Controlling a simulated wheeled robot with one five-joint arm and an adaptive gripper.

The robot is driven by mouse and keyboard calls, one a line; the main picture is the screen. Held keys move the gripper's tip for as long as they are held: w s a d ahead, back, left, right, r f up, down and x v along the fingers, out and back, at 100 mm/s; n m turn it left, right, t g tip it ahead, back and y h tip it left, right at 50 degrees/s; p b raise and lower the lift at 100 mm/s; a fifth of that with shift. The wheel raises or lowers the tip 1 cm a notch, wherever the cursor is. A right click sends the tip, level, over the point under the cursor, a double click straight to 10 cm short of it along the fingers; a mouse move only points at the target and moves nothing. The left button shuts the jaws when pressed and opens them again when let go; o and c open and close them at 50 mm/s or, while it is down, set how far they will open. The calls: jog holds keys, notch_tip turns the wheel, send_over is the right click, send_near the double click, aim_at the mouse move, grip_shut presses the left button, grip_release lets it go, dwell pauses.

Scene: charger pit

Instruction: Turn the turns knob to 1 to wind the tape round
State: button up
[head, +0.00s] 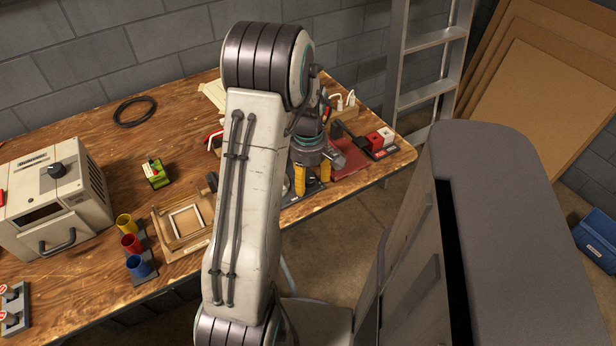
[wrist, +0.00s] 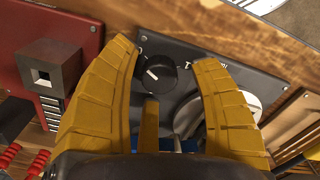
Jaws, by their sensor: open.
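In the wrist view a black round knob (wrist: 155,73) with a white pointer line sits on a dark grey panel (wrist: 265,82). The pointer slants toward the upper left. White lettering beginning with T is partly hidden by a finger, and I cannot read any numbers. My gripper (wrist: 167,54) is open, its yellow fingers on either side of the knob, apart from it. A pale round disc (wrist: 247,103) on the panel is partly hidden behind the right finger. In the head view my gripper (head: 312,178) points down over the right part of the bench; my arm hides much there.
Left of the panel is a red plate (wrist: 85,27) with a dark square-holed block (wrist: 50,68). In the head view a grey machine (head: 55,195), coloured cups (head: 131,243) and a wooden frame (head: 165,232) stand on the bench (head: 90,125). A ladder (head: 430,40) stands behind.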

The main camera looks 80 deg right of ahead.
grip_shut()
dwell(0.5)
jog(key=shift+m, duration=0.3)
